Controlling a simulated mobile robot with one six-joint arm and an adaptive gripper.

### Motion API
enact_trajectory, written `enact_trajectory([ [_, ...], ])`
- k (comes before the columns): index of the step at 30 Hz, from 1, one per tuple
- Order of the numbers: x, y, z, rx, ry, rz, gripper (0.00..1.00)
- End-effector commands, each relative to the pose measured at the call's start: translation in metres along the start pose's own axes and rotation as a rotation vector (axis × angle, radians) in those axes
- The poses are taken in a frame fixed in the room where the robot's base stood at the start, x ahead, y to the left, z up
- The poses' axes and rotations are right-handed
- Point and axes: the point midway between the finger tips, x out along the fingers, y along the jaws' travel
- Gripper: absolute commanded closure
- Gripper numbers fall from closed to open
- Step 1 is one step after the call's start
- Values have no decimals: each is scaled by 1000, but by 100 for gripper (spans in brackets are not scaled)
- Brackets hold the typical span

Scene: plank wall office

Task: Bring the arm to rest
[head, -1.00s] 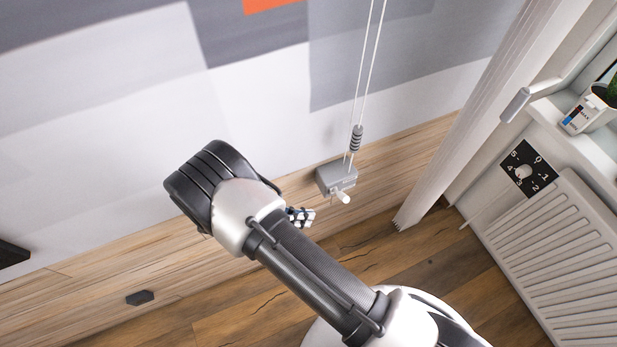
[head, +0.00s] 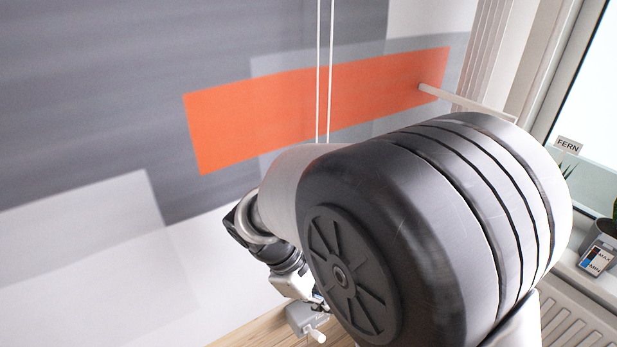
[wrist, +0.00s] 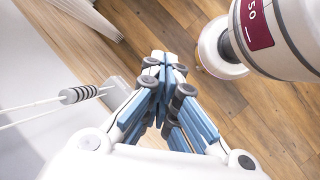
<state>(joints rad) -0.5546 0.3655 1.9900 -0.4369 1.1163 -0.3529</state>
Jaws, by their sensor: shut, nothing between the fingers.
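My gripper (wrist: 165,75) is shut and empty in the wrist view, its blue-padded fingers together over the wooden floor. In the head view my arm is folded up large in front of the camera and hides most of the gripper. A bit of the gripper's white body shows low at the left of the arm, just above a grey wall box (head: 302,318) with a white crank handle. In the wrist view the box (wrist: 119,87) is partly hidden behind the fingers. I cannot tell from these views whether gripper and box touch.
A window sill with a plant pot (head: 597,239) and a radiator (head: 575,318) stand at the right. The wooden floor (wrist: 265,120) looks clear.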

Motion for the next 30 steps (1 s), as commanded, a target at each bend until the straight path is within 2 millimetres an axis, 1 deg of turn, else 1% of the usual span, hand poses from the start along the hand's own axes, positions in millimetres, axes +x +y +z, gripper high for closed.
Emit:
enact_trajectory([
  [1, -11, 2, 22, 91, 48, -16, 100],
  [6, -34, -4, 82, 379, 196, -71, 100],
  [12, -51, -25, 141, 717, 371, -122, 100],
  [15, -56, -39, 163, 880, 459, -141, 100],
  [18, -58, -52, 179, 1019, 536, -154, 100],
  [21, -59, -62, 188, 1126, 597, -163, 100],
  [25, -59, -69, 194, 1205, 644, -170, 100],
  [30, -59, -71, 196, 1231, 659, -172, 100],
])
